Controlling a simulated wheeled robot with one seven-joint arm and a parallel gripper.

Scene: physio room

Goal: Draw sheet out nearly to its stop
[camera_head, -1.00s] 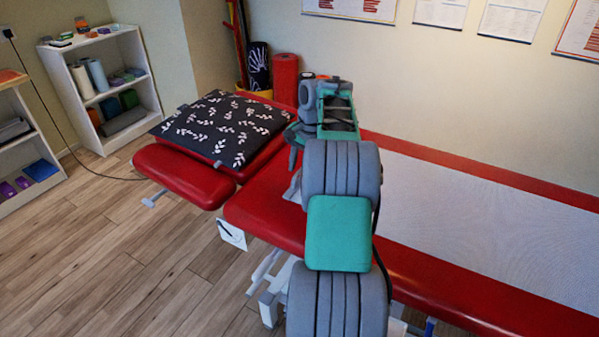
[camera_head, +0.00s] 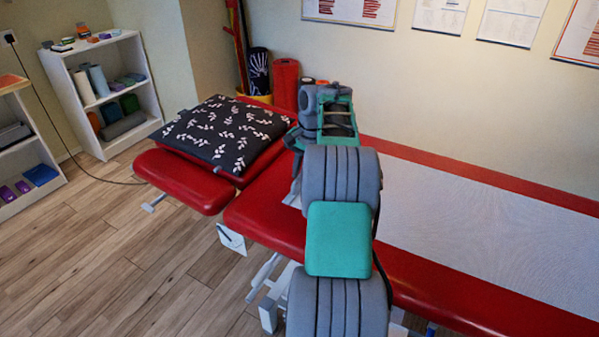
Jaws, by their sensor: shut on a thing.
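A white sheet (camera_head: 480,228) lies flat along the red treatment table (camera_head: 262,212), with red showing along both long sides. It runs from the right edge of the view to my arm, and a small white end of it (camera_head: 293,195) shows just left of the arm. My gripper (camera_head: 297,143) is over the table near the head end, close to this end of the sheet. It is shut on the sheet.
Rolled mats (camera_head: 285,82) stand behind. White shelves (camera_head: 103,92) stand at left. The wooden floor (camera_head: 110,250) at front left is clear.

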